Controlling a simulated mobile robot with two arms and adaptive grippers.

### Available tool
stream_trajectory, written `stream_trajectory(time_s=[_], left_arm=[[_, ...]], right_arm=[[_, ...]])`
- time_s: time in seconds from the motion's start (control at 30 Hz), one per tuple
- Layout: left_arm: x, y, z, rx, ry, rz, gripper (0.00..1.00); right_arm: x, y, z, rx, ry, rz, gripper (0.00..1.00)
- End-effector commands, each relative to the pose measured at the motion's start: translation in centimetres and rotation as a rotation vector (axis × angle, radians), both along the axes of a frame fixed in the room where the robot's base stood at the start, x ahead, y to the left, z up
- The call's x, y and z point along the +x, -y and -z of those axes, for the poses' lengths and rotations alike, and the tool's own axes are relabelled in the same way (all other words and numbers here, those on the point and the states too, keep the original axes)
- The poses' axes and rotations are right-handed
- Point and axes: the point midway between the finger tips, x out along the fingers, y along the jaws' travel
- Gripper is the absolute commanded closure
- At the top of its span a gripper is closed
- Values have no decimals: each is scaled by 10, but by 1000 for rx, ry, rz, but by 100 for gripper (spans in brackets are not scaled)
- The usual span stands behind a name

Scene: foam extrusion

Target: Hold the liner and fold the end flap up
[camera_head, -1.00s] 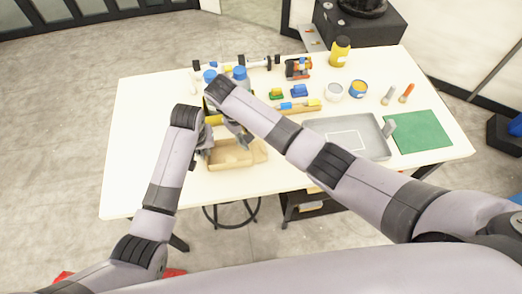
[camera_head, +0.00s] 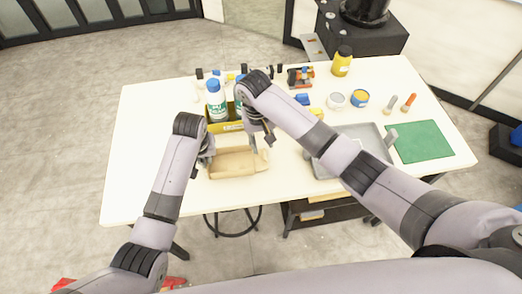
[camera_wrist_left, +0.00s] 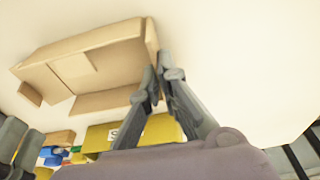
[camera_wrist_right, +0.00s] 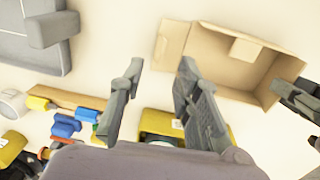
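The liner is an open tan cardboard box (camera_head: 237,164) at the table's front edge; it also shows in the left wrist view (camera_wrist_left: 85,62) and the right wrist view (camera_wrist_right: 225,58). My left gripper (camera_head: 207,160) is at its left end, with fingers (camera_wrist_left: 160,76) closed about the end wall. The end flap (camera_wrist_right: 171,42) at the other end sticks outward, folded down from the box. My right gripper (camera_head: 269,140) is above and beside that end; its fingers (camera_wrist_right: 158,72) are apart with nothing between them.
A yellow bin (camera_head: 232,127) with white blue-capped bottles (camera_head: 215,101) stands just behind the box. A grey tray (camera_head: 323,170) and green mat (camera_head: 420,142) lie to the right. Bare table lies left of the box.

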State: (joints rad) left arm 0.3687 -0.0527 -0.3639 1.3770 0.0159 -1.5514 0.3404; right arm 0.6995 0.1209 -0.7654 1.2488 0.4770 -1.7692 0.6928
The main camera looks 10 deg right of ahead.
Motion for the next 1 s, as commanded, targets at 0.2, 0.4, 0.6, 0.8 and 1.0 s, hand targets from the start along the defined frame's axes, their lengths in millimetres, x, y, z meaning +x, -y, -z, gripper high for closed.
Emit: stream_trajectory(time_s=[0.2, 0.4, 0.6, 0.8, 1.0], left_arm=[[0, 0, 0, 0, 0, 0, 100], [0, 0, 0, 0, 0, 0, 100], [0, 0, 0, 0, 0, 0, 100], [0, 0, 0, 0, 0, 0, 100], [0, 0, 0, 0, 0, 0, 100]], right_arm=[[-3, 5, -5, 88, 4, -6, 83], [-3, 4, 17, 89, 2, -7, 83], [-3, 4, 41, 89, 3, -6, 83], [-3, 4, 57, 89, 4, -7, 83], [-3, 4, 60, 88, 5, -7, 83]])
